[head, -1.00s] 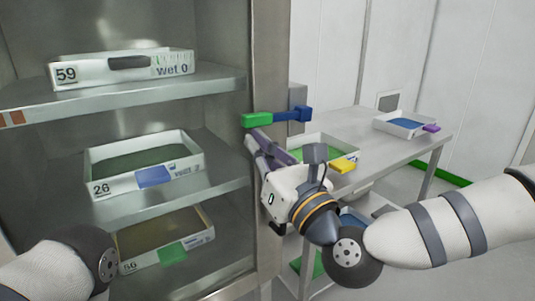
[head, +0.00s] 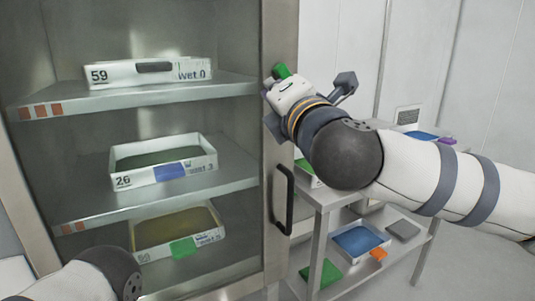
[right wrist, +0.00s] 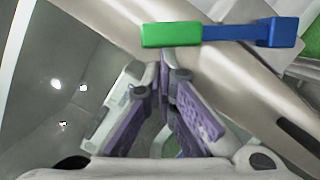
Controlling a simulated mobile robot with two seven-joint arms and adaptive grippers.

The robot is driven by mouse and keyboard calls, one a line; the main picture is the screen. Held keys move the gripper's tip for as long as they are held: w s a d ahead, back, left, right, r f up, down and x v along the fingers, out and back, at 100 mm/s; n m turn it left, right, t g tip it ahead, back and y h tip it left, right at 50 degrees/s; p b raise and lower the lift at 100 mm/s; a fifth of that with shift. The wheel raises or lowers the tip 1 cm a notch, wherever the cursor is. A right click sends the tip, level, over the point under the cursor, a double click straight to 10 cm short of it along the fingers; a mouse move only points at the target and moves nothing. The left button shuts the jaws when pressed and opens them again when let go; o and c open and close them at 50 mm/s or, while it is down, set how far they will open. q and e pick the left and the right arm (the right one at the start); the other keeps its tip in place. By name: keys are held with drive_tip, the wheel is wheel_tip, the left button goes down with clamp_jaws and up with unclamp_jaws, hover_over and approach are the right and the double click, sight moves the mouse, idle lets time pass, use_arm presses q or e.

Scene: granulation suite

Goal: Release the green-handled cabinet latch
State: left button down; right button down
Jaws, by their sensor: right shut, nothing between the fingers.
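The latch's green handle (head: 282,72) shows at the cabinet's right door post in the head view, partly hidden by my right gripper (head: 272,88). In the right wrist view the green handle (right wrist: 171,35) lies crosswise, joined by a blue bar to a blue block (right wrist: 277,32). My right gripper (right wrist: 166,58) is shut and empty, its purple-padded fingers meeting just below the handle in that picture. I cannot tell whether the tips touch it. The cabinet (head: 281,25) has a black vertical handle (head: 283,199) below. My left gripper is out of view; part of my left arm shows at lower left.
Cabinet shelves hold white trays marked 59 (head: 108,74) and 26 (head: 124,181), and a lower tray (head: 211,238) with a green label. A grey table (head: 325,197) stands right of the cabinet, behind my right arm, with trays on top and on its lower shelf.

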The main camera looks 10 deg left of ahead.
sight(285, 69)
drive_tip(key=w+d+r+m, duration=0.1)
drive_tip(key=d+r+m, duration=0.1)
drive_tip(key=r+m, duration=0.1)
drive_tip(key=shift+w+d+g+h, duration=0.1)
drive_tip(key=shift+w+g+h, duration=0.2)
drive_tip(key=shift+w, duration=0.05)
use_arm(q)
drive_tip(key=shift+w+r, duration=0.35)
use_arm(e)
drive_tip(key=shift+w+d+r, duration=0.4)
drive_tip(key=shift+w+d, duration=0.1)
drive_tip(key=shift+d, duration=0.15)
drive_tip(key=shift+w+d+r, duration=0.35)
drive_tip(key=shift+w+d, duration=0.1)
drive_tip(key=shift+d, duration=0.2)
drive_tip(key=shift+d, duration=0.1)
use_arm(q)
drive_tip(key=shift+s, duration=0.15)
